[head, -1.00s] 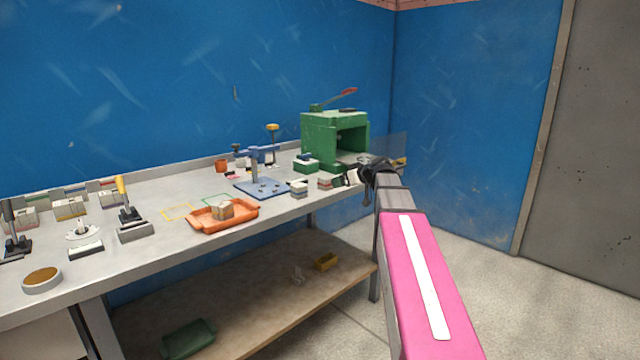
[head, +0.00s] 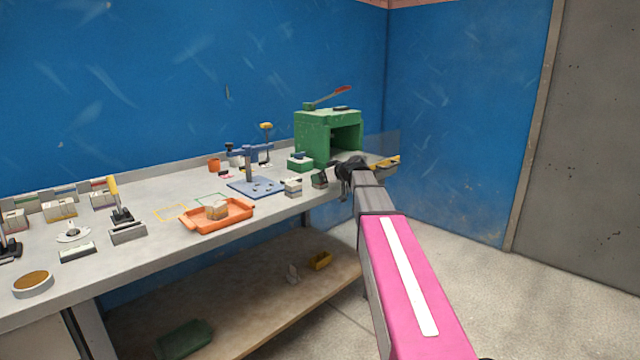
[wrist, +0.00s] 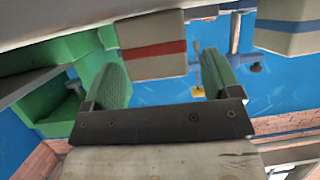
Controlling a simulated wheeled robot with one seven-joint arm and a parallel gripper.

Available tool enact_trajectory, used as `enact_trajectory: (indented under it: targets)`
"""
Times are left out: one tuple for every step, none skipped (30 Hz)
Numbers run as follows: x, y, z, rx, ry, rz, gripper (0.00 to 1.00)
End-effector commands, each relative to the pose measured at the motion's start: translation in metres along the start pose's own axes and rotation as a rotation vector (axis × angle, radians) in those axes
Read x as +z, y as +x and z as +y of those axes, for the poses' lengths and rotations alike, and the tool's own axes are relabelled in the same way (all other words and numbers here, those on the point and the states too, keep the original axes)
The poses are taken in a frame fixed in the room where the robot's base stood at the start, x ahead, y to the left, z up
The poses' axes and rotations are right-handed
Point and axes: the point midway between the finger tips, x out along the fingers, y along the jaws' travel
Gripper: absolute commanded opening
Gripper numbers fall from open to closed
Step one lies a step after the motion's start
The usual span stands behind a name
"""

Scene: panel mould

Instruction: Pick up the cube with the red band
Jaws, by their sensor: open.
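The cube with the red band (wrist: 152,50) is pale with a red stripe and shows in the wrist view, near the tips of my gripper (wrist: 160,62). The gripper is open, with one green finger on each side of the cube in the picture. The cube looks closer to the left finger; I cannot tell whether they touch. In the head view my gripper (head: 330,177) is at the bench's front edge, and it seems to hide the red-banded cube.
A pale cube with a grey-blue band (head: 292,187) stands close to the left; it also shows in the wrist view (wrist: 289,26). The green press (head: 318,140) stands behind my gripper. A blue fixture (head: 255,187) and an orange tray (head: 238,220) lie further left on the bench (head: 150,258).

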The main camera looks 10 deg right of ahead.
Motion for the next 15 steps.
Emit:
enact_trajectory:
  targets:
    - [-0.001,0.009,0.002,-0.001,0.000,0.000,0.83]
    - [-0.001,0.013,0.001,-0.001,0.000,-0.001,0.83]
    - [-0.001,0.017,0.001,-0.001,0.000,0.000,0.83]
    - [-0.001,0.019,0.001,-0.001,0.000,0.000,0.83]
    - [-0.001,0.020,0.001,-0.001,-0.001,0.000,0.83]
    - [-0.001,0.021,0.000,0.000,-0.001,0.000,0.83]
    - [-0.001,0.020,0.000,0.000,-0.001,0.000,0.83]
    - [-0.001,0.020,0.000,0.000,-0.001,0.000,0.83]
    - [-0.001,0.020,0.000,0.000,0.000,0.000,0.83]
    - [-0.001,0.020,0.000,0.000,0.000,0.000,0.83]
    - [-0.001,0.020,0.000,0.000,0.000,0.000,0.83]
    - [-0.001,0.020,0.000,0.000,0.000,0.000,0.73]
    - [-0.001,0.020,0.000,0.000,0.000,0.000,0.63]
    - [-0.001,0.020,0.000,0.000,0.000,0.000,0.54]
    - [-0.001,0.020,0.000,0.000,0.000,0.000,0.41]
